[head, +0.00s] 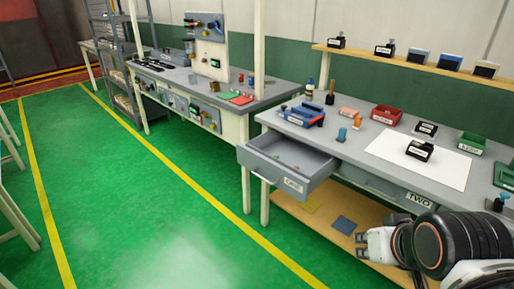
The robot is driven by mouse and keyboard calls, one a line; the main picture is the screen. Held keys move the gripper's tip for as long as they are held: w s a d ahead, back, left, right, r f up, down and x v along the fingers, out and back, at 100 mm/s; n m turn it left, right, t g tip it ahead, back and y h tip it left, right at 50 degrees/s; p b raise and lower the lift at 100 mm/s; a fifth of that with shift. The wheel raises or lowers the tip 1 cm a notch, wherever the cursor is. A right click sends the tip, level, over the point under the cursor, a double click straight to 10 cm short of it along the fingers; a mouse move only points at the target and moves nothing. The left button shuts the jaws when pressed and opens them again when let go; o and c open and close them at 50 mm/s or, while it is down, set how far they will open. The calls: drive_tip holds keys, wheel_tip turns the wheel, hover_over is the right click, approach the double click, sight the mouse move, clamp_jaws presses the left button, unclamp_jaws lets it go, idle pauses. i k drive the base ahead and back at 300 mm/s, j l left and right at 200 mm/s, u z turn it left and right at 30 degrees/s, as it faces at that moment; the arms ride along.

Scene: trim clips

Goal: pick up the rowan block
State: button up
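No block can be picked out as the rowan block, because the block labels are too small to read. A black block with a white label (419,151) sits on a white sheet (386,154) on the right bench. A similar labelled block (427,129) stands just behind it. Several more labelled blocks stand on the wall shelf, including one at its left end (336,42). My gripper (361,246) is low at the bottom right, in front of the bench and apart from these blocks. Whether its fingers are open or shut is unclear.
An open drawer (290,167) juts from the right bench (355,133); a closed drawer marked TWO (418,199) is beside it. Red (386,115) and green (471,142) bins and a blue vise-like tool (302,115) stand on top. The green floor at left is clear.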

sight(422, 152)
drive_tip(key=i+j, duration=0.25)
drive_tip(key=i+j+u, duration=0.15)
drive_tip(key=i+j, duration=0.15)
drive_tip(key=i, duration=0.2)
drive_tip(key=z, duration=1.4)
drive_tip(key=i+j+z, duration=0.15)
drive_tip(key=j, duration=0.15)
drive_tip(key=i+j+z, duration=0.2)
drive_tip(key=j, duration=0.15)
drive_tip(key=j+z, duration=0.15)
drive_tip(key=j, duration=0.2)
drive_tip(key=i+j+z, duration=0.2)
drive_tip(key=j, duration=0.2)
drive_tip(key=k, duration=0.05)
